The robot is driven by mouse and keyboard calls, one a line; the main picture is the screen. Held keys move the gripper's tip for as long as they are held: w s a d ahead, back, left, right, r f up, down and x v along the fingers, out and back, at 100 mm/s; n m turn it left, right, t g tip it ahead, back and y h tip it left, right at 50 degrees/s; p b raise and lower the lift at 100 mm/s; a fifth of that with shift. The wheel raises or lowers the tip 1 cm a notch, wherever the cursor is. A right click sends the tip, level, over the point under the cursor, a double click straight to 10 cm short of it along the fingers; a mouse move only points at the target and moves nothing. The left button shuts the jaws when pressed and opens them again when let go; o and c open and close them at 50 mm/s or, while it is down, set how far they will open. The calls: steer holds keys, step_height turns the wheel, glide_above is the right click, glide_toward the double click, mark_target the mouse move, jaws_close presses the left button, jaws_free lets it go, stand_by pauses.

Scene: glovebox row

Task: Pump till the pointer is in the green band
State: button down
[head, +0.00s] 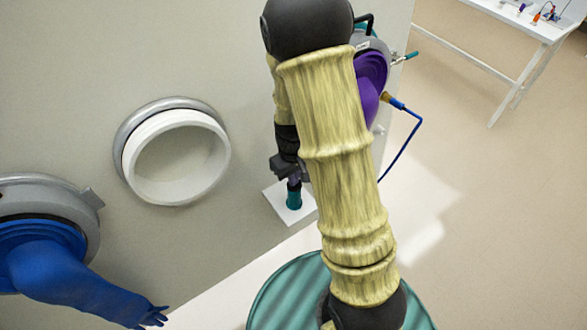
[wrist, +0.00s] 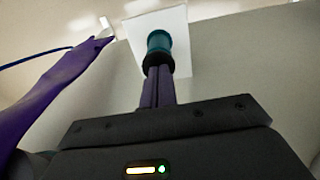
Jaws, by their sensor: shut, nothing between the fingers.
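A teal cylinder with a dark collar, apparently the pump (head: 294,198), stands on a white plate (head: 274,202) by the wall in the head view. It also shows in the wrist view (wrist: 159,43), straight beyond my fingers. My gripper (head: 291,177) is shut and empty, pointing down with its fingertips at the dark top of the pump. In the wrist view my gripper (wrist: 157,82) meets or nearly meets the collar; I cannot tell whether they touch. No gauge face, pointer or green band can be made out; my arm covers part of the wall.
A white table (head: 530,22) stands far right. The floor at right is clear.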

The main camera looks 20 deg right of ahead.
steer(key=shift+s+f, duration=0.15)
steer(key=shift+s, duration=0.05)
step_height(320, 180, up, 5)
steer(key=p, duration=0.4)
steer(key=shift+w+f, duration=0.1)
steer(key=shift+w+r+b, duration=0.15)
steer(key=shift+r+b, duration=0.15)
steer(key=shift+b, duration=0.2)
step_height(320, 180, up, 9)
steer(key=b, duration=0.1)
steer(key=shift+a+f+b, duration=0.1)
steer(key=shift+b, duration=0.2)
stand_by(0.4)
step_height(320, 180, up, 4)
steer(key=b, duration=0.3)
steer(key=shift+w+r+b, duration=0.15)
steer(key=shift+r+b, duration=0.05)
steer(key=shift+b, duration=0.2)
